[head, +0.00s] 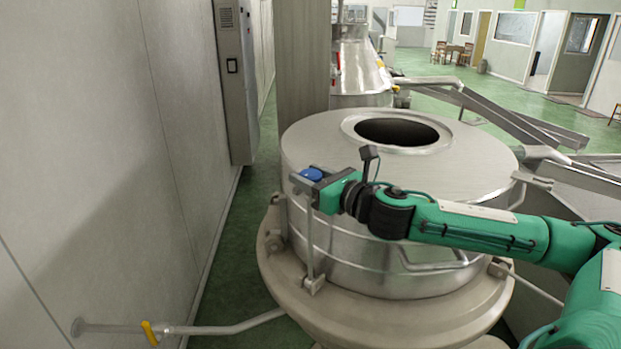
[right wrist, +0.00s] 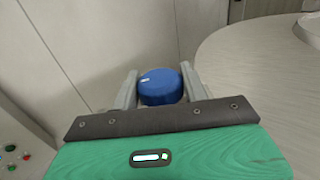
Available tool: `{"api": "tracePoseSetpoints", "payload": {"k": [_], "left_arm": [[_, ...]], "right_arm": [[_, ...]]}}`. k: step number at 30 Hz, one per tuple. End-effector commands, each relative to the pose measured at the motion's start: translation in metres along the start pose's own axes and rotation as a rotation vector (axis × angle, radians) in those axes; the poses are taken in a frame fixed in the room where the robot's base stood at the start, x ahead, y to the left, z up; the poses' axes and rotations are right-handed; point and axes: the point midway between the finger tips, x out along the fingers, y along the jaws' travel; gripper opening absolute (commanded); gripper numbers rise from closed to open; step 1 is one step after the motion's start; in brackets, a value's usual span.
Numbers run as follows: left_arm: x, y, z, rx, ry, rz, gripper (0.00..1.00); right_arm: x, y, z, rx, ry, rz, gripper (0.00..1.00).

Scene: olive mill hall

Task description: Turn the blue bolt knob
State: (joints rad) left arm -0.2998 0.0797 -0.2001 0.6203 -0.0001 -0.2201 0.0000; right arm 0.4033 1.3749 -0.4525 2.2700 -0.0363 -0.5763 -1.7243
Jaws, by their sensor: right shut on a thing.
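The blue bolt knob (head: 312,174) sits at the left side of the steel tank (head: 360,215), on top of a thin upright rod. My right gripper (head: 310,181) reaches it from the right and is shut on it. In the right wrist view the round blue knob (right wrist: 160,87) lies between the two grey fingers, one on each side, with a small white mark on its upper left. The fingers hide the knob's sides and lower part in the head view. My left gripper is not in view.
The tank has a round dark opening (head: 397,132) on top. A pale wall (head: 110,140) stands close on the left, with a grey cabinet (head: 236,80). A pipe with a yellow-handled valve (head: 149,333) runs low at front left. Green floor lies open at the back right.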

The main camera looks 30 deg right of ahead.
Motion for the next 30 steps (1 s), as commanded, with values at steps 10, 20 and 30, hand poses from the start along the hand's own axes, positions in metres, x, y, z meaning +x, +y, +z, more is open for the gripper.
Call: {"api": "tracePoseSetpoints", "payload": {"k": [10,20,30], "left_arm": [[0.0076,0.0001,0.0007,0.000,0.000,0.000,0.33],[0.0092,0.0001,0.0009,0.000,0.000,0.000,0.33],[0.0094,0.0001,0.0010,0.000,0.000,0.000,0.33]], "right_arm": [[0.0001,-0.0015,-0.0017,-0.002,0.003,0.229,0.22],[0.0003,-0.0009,-0.0017,0.001,0.003,0.372,0.22],[0.0000,0.0001,-0.0022,0.001,0.003,0.407,0.22]]}}
